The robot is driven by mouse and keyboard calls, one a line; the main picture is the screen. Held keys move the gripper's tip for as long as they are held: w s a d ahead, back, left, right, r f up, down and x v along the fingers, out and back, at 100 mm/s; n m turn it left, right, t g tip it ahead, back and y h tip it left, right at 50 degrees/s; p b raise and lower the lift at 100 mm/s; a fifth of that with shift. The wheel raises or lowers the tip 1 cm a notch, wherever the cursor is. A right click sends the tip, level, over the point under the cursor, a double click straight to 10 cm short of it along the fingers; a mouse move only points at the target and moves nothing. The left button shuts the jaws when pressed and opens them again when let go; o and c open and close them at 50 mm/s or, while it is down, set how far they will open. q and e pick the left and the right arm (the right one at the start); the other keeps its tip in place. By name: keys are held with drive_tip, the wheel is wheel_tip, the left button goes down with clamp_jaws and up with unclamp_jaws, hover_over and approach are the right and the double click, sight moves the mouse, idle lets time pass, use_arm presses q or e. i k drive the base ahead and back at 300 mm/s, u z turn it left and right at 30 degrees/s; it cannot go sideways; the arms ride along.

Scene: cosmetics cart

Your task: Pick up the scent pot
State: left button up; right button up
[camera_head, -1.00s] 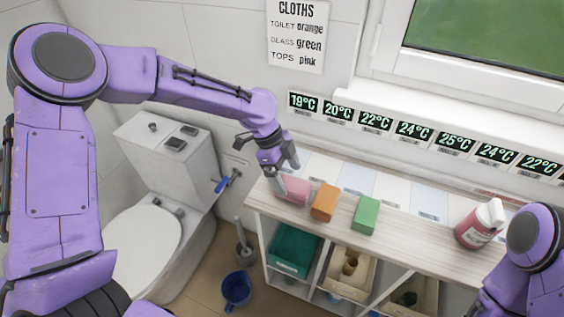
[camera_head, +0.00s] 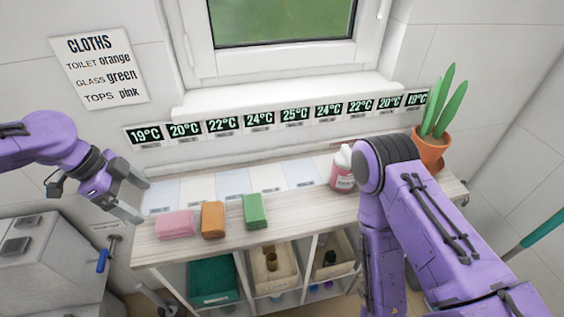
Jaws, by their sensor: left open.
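No thing in view can be surely told as the scent pot. An open bin (camera_head: 250,278) in the shelf unit holds small brown pot-like objects (camera_head: 271,261). The bin to its right (camera_head: 345,262) holds a dark green item (camera_head: 330,258); both are too small to identify. My left gripper (camera_head: 139,201) is open and empty, above the counter's left end, beside the folded pink cloth (camera_head: 175,224). My right arm (camera_head: 415,225) crosses the right side of the counter; its gripper is not visible.
On the counter (camera_head: 300,229) lie an orange cloth (camera_head: 213,220) and a green cloth (camera_head: 255,211). A pink-and-white bottle (camera_head: 342,172) and a potted plant (camera_head: 432,145) stand at right. Temperature displays (camera_head: 259,119) line the wall. A teal bin (camera_head: 212,281) sits lower left.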

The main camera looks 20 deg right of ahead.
sight(341, 181)
drive_tip(key=z, duration=1)
